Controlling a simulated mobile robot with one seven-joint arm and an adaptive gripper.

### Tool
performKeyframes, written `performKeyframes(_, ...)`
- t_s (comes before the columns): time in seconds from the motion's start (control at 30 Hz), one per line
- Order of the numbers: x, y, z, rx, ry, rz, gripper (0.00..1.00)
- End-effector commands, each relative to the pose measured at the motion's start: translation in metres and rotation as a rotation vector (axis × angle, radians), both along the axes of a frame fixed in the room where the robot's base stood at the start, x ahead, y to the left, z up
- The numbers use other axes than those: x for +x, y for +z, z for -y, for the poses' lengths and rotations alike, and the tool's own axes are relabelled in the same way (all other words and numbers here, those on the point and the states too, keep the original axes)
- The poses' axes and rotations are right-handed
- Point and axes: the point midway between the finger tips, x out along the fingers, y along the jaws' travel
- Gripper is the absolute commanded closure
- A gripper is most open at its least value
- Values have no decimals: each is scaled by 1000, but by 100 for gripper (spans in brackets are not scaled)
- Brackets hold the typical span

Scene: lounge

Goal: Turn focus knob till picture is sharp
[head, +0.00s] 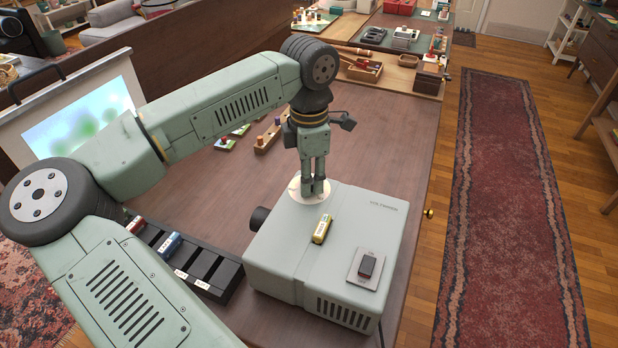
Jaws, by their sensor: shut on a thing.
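The pale grey projector (285,258) stands on the wooden table, its dark lens (258,218) facing left. My gripper (313,188) points straight down at the projector's far top corner. Its fingers are shut on the focus knob, which they mostly hide; a round cream dial plate (296,190) shows around the fingertips. The screen (80,118) at the left, partly hidden by my arm, shows a blurred picture of soft green blobs on pale blue and white.
A black rack (205,268) with red and blue cartridges stands left of the projector. Small wooden items (270,137) lie behind my gripper. The table right of the gripper is clear.

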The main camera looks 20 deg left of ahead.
Motion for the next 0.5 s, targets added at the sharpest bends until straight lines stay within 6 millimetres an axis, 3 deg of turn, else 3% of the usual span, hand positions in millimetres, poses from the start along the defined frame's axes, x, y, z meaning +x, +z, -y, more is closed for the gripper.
performKeyframes(0.5, 0, -4, 0, 3, 403, 2, 100)
